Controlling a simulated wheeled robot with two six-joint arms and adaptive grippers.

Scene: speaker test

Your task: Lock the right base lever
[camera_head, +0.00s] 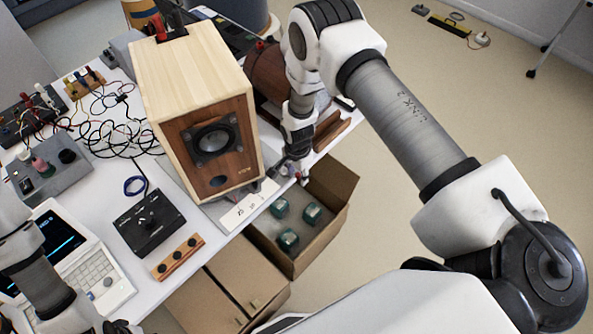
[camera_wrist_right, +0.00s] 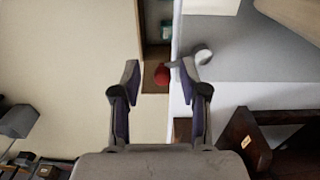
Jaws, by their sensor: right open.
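The wooden speaker cabinet (camera_head: 205,120), with a dark round driver in its front, stands on a grey base near the table's front edge. In the right wrist view, a lever with a red knob (camera_wrist_right: 162,75) and a grey arm runs to a round pivot (camera_wrist_right: 203,57) at the edge of a grey plate. My right gripper (camera_wrist_right: 160,78) is open, with the red knob between its fingertips in the picture; I cannot tell whether they touch. In the head view my right gripper (camera_head: 291,170) is small at the base's right corner.
An open cardboard box (camera_head: 325,215) with several green items stands below the table edge. A laptop (camera_head: 85,265), a black control box (camera_head: 150,222), a wooden strip with black knobs (camera_head: 178,257) and tangled cables (camera_head: 110,135) crowd the left.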

